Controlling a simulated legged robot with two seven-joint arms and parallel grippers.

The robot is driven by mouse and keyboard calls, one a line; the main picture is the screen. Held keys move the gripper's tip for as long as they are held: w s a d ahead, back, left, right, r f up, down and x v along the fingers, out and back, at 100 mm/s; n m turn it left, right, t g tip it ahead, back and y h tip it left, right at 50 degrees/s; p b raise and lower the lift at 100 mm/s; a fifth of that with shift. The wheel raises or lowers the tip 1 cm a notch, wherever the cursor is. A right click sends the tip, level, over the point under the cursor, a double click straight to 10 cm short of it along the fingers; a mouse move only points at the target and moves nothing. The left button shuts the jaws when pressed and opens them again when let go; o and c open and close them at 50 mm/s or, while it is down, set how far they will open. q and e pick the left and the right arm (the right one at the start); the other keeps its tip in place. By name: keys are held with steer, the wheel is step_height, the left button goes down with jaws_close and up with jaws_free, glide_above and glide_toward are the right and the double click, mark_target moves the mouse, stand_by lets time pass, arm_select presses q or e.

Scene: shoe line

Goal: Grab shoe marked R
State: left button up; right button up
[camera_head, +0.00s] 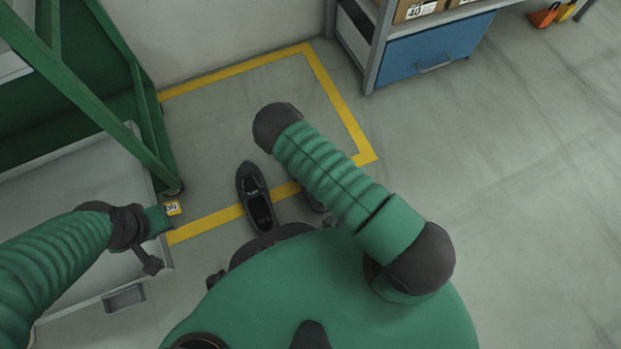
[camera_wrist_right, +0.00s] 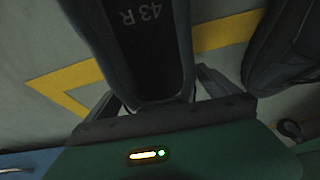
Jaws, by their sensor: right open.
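The shoe marked "43 R" (camera_wrist_right: 135,45) fills the upper middle of the right wrist view, its label readable inside the dark opening. My right gripper (camera_wrist_right: 158,92) is open, with one finger on each side of the shoe's near end; contact cannot be told. In the head view, this shoe (camera_head: 315,203) is mostly hidden under my right arm, and so is the right gripper. The other dark shoe (camera_head: 255,197) stands to its left on the floor and shows at the right of the wrist view (camera_wrist_right: 288,45). My left gripper (camera_head: 160,217) is by the grey cart; its fingers are unclear.
Yellow floor tape (camera_head: 335,95) frames an area around the shoes' far side. A green frame with a grey cart (camera_head: 85,160) stands at left. A shelf with a blue drawer (camera_head: 425,60) stands at the back right. Floor at right (camera_head: 530,190) is clear.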

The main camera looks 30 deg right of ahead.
steer(key=c, duration=1.6)
steer(key=shift+c, duration=0.4)
steer(key=shift+r, duration=0.15)
